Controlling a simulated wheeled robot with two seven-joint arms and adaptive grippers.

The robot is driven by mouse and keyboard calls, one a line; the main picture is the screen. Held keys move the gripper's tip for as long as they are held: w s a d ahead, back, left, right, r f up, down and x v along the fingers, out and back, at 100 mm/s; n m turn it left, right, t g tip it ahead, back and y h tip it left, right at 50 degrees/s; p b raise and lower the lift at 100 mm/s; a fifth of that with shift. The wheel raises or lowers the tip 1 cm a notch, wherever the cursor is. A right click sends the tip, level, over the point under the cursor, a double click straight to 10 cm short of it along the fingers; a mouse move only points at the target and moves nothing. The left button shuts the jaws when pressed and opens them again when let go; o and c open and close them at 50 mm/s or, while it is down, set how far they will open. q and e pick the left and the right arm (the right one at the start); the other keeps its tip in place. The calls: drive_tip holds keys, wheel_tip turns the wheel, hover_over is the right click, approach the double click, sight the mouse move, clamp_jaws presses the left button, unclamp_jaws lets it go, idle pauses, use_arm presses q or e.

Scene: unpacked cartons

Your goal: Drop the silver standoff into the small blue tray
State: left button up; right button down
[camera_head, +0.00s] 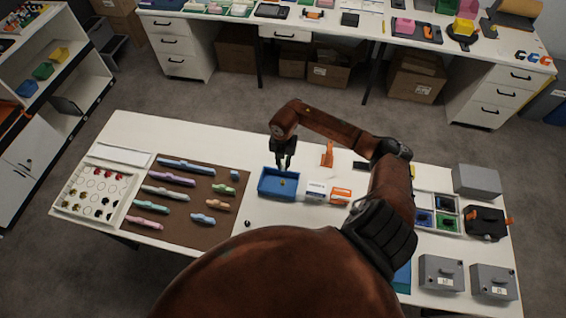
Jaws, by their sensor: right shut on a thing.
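A small blue tray (264,191) stands near the middle of the white table. My right gripper (283,166) points down over the tray's back part. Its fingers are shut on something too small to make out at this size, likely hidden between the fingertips. A small yellowish spot shows on the tray floor below the fingers; I cannot tell what it is. The silver standoff cannot be made out clearly. My left gripper is not in view.
A brown mat (180,222) with several pastel tools lies left of the tray. Small white and orange boxes (341,195) stand just right of it. An orange upright piece (328,155) stands behind. Grey boxes (476,181) and a sectioned tray fill the right end.

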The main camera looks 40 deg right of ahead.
wheel_tip(320, 180, down, 6)
drive_tip(key=b, duration=0.3)
drive_tip(key=shift+r+b, duration=0.15)
drive_tip(key=shift+b, duration=0.2)
drive_tip(key=c, duration=1.8)
unclamp_jaws()
drive_tip(key=shift+c, duration=0.2)
wheel_tip(320, 180, up, 12)
hover_over(283, 166)
